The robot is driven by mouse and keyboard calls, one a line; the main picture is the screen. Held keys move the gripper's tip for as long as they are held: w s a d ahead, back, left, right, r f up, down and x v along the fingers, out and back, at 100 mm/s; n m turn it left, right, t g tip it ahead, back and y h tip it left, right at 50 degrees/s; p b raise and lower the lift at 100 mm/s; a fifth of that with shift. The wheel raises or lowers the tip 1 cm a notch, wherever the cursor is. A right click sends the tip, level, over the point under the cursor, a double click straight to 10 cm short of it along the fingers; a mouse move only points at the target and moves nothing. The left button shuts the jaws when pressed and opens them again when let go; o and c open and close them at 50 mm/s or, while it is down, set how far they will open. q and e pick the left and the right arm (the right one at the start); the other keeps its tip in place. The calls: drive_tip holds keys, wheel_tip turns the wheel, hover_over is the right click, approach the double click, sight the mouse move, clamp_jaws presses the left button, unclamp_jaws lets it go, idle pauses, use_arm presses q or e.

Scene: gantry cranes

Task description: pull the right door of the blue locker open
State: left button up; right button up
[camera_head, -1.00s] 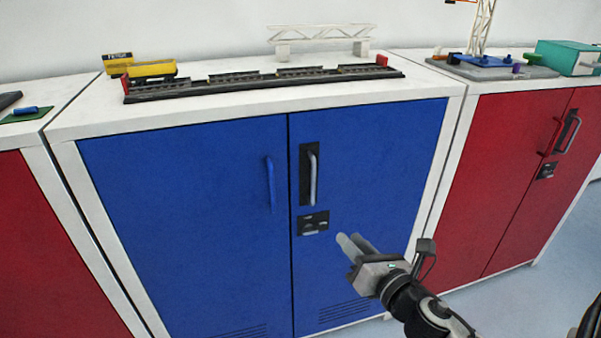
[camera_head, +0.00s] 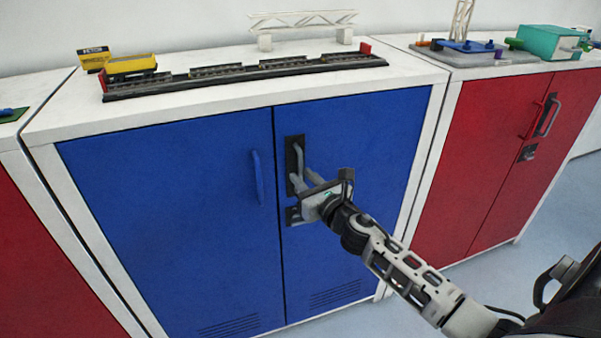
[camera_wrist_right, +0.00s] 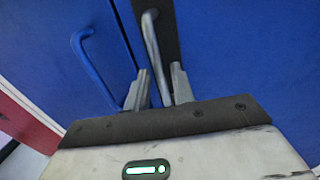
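The blue locker's right door (camera_head: 365,150) is shut, flush with the left door (camera_head: 170,200). Its grey bar handle (camera_head: 299,158) stands upright on a black plate. My right gripper (camera_head: 302,178) is at the lower part of this handle. In the right wrist view the gripper (camera_wrist_right: 160,85) is open, with a finger on either side of the grey handle (camera_wrist_right: 152,45) and gaps beside the bar. The lock plate (camera_head: 292,215) below the handle is partly hidden by my gripper. My left gripper is not in view.
The left door has a blue handle (camera_head: 257,177). A model rail track (camera_head: 240,76) and a white gantry (camera_head: 300,22) stand on the locker top. A red locker (camera_head: 480,160) stands to the right. Floor shows in front.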

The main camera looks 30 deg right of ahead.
drive_tip(key=shift+w, duration=1.05)
clamp_jaws()
